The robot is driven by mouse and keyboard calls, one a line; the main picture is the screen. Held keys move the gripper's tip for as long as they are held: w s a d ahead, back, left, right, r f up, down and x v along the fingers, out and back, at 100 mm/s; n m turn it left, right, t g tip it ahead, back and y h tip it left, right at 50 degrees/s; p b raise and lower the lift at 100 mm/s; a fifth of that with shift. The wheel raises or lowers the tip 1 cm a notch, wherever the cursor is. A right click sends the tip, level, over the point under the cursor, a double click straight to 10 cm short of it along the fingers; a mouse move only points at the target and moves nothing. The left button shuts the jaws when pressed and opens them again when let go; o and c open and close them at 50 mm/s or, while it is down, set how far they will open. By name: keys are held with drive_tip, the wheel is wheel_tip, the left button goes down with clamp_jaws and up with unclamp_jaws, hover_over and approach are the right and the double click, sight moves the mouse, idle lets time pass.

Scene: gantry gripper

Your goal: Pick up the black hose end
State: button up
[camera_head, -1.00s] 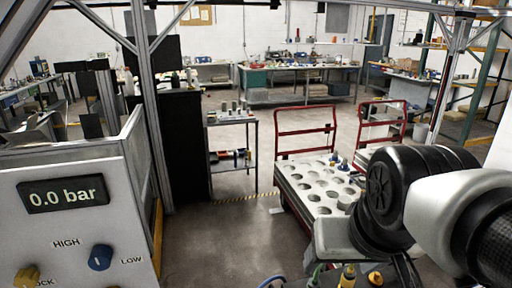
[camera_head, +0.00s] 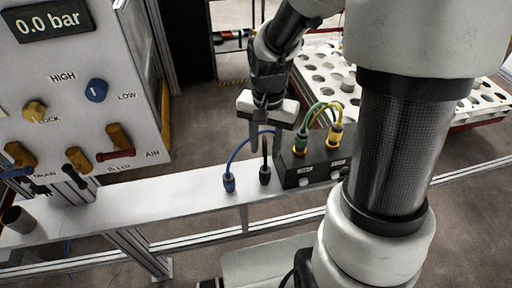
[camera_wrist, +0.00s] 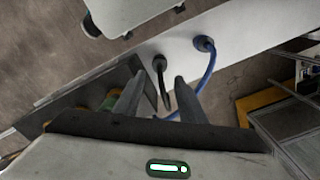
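The black hose end (camera_head: 265,175) stands upright on the pale rail (camera_head: 205,200), with its black hose rising from it. In the wrist view the black hose end (camera_wrist: 159,64) lies just ahead of my fingertips, and its hose runs back between the fingers. My gripper (camera_head: 261,137) points down above it in the head view. The two fingers are apart in the wrist view (camera_wrist: 160,80), so it is open. I cannot tell whether a finger touches the hose.
A blue hose end (camera_head: 229,182) stands close to the left, its hose curving behind the gripper. A black box (camera_head: 312,167) with green (camera_head: 300,143) and yellow (camera_head: 335,134) hose ends stands close to the right. The control panel (camera_head: 75,95) is at the left.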

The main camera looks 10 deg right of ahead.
sight(265, 170)
wheel_tip(265, 170, down, 12)
drive_tip(key=shift+f+b, duration=0.15)
drive_tip(key=shift+b, duration=0.3)
drive_tip(key=c, duration=0.7)
